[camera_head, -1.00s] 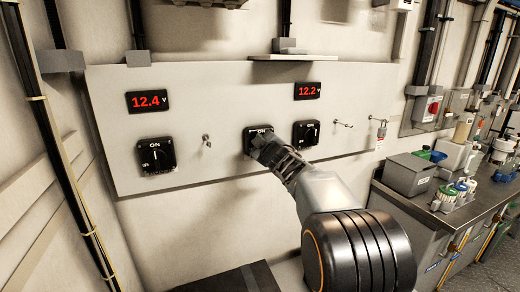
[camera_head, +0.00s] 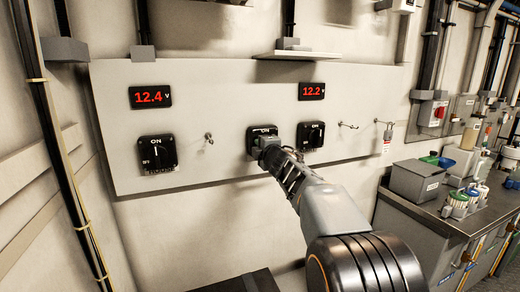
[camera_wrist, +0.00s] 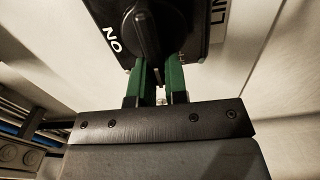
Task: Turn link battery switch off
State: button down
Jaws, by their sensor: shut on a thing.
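The link battery switch is the middle black switch (camera_head: 254,134) on the wall panel, with ON at its top; my gripper (camera_head: 266,150) covers most of it. In the wrist view its black plate (camera_wrist: 190,40) shows ON at the left and part of a label, "LIN", at the right. Its knob (camera_wrist: 145,30) runs up and down in that picture, across the line between ON and the label. The green fingers of my gripper (camera_wrist: 158,66) are shut on the knob's near end. The fingertip contact is partly hidden.
Another black switch (camera_head: 157,154) points to ON at the left, below a 12.4 V display (camera_head: 150,97). A third switch (camera_head: 311,134) sits close to the right of my gripper, below a 12.2 V display (camera_head: 312,91). A bench with a grey box (camera_head: 416,180) stands at the right.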

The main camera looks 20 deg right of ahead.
jog(key=shift+f, duration=0.1)
dwell(0.5)
jog(key=c, duration=1.1)
grip_release()
jog(key=shift+c, duration=0.2)
jog(key=s, duration=1.3)
jog(key=shift+s, duration=0.4)
